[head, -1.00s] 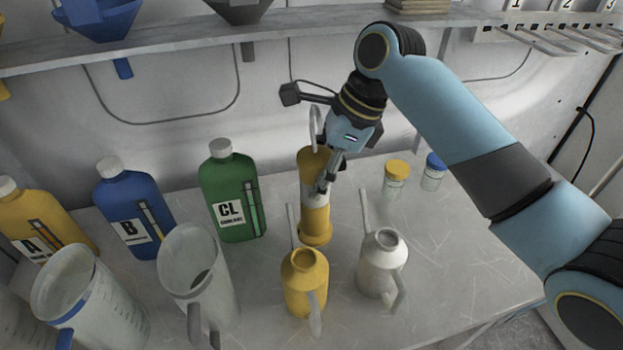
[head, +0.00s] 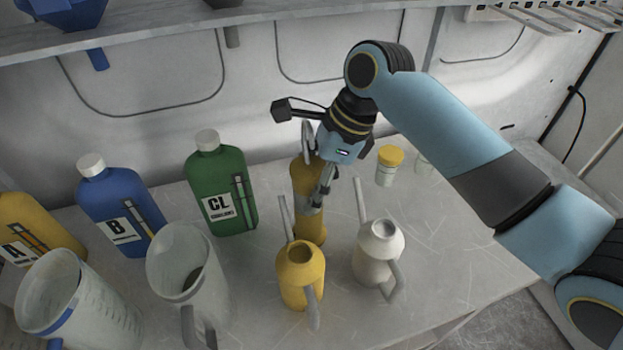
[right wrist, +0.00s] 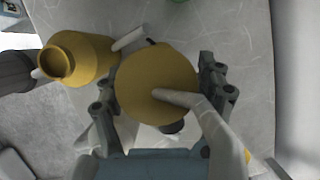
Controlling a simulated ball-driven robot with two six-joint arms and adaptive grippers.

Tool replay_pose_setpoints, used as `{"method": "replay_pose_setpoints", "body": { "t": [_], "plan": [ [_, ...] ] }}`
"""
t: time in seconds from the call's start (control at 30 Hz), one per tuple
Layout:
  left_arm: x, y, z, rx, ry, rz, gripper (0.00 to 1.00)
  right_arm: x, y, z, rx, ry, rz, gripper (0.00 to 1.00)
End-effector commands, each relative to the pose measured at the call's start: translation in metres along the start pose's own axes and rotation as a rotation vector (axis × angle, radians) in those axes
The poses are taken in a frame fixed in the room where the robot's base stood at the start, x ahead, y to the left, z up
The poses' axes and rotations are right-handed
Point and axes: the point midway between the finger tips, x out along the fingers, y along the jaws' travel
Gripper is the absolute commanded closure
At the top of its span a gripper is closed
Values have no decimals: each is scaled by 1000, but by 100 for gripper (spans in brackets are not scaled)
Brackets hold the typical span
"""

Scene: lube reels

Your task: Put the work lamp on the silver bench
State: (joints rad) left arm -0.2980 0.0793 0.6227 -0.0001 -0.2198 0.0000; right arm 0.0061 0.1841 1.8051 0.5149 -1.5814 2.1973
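The work lamp (head: 311,230) is a yellow upright cylinder with a grey hook on top. In the head view it stands on the pale grey metal bench (head: 450,240), behind the yellow oil can. My right gripper (head: 318,197) is at the lamp's upper half from the right, one finger in front of it. In the right wrist view the lamp's round yellow top (right wrist: 150,75) and hook lie between the two spread fingers (right wrist: 160,98). The fingers look open, close beside the lamp; finger contact is hard to see. My left gripper is not in view.
A yellow oil can (head: 301,275) and a white one (head: 378,255) stand in front of the lamp. Green (head: 220,185), blue (head: 120,210) and yellow (head: 35,235) bottles and clear jugs (head: 190,280) stand left. A yellow-lidded jar (head: 389,165) stands right. The bench's right part is clear.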

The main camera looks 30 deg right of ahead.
Motion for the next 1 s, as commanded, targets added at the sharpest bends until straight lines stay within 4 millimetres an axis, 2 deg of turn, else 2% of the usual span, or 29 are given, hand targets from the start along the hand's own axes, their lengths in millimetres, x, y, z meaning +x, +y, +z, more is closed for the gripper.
{"method": "replay_pose_setpoints", "body": {
  "t": [0.17, 0.27, 0.6, 0.7, 0.83, 1.0],
  "plan": [
    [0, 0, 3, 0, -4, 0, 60, -3, 0, 2, -1, -1, -2, 28],
    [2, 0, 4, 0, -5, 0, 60, -14, -1, 0, -3, 1, -4, 28],
    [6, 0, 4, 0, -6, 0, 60, -89, -1, 0, -4, 2, -5, 28],
    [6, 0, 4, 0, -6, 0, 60, -106, -1, 0, -3, 4, -4, 28],
    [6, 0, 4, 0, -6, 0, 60, -119, -1, 1, -2, 0, -2, 28],
    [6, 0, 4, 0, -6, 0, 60, -123, 0, 1, 0, 0, 0, 28]
  ]
}}
